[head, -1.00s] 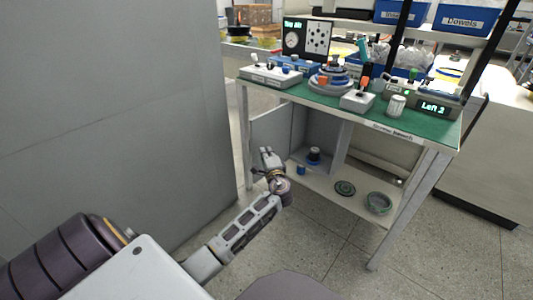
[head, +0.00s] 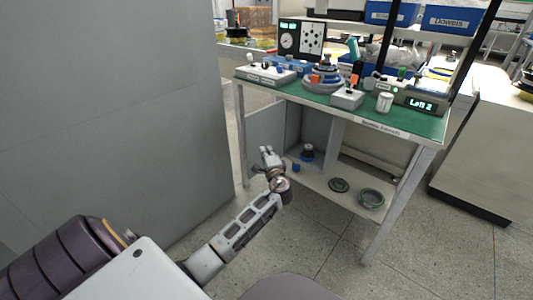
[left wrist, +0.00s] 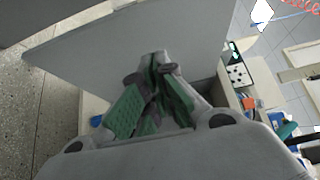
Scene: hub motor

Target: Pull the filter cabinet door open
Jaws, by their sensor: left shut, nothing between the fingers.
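The filter cabinet is the grey compartment under the green-topped bench. A flat grey panel, apparently its door (head: 263,130), stands at the compartment's left side in the head view, and the inside shows to its right. The panel fills the upper middle of the left wrist view (left wrist: 130,45). My left gripper (head: 267,153) is in front of the panel's lower right part, its fingers pointing up. In the left wrist view its green-padded fingers (left wrist: 155,75) are together and empty, overlapping the panel; I cannot tell whether they touch it. No handle is clear. My right gripper is out of view.
A dark spool (head: 307,151), a blue piece (head: 296,167) and two round parts (head: 370,198) sit on the low shelf. Bench legs (head: 400,205) stand at the right. A large grey wall (head: 110,110) fills the left. The floor in front is open.

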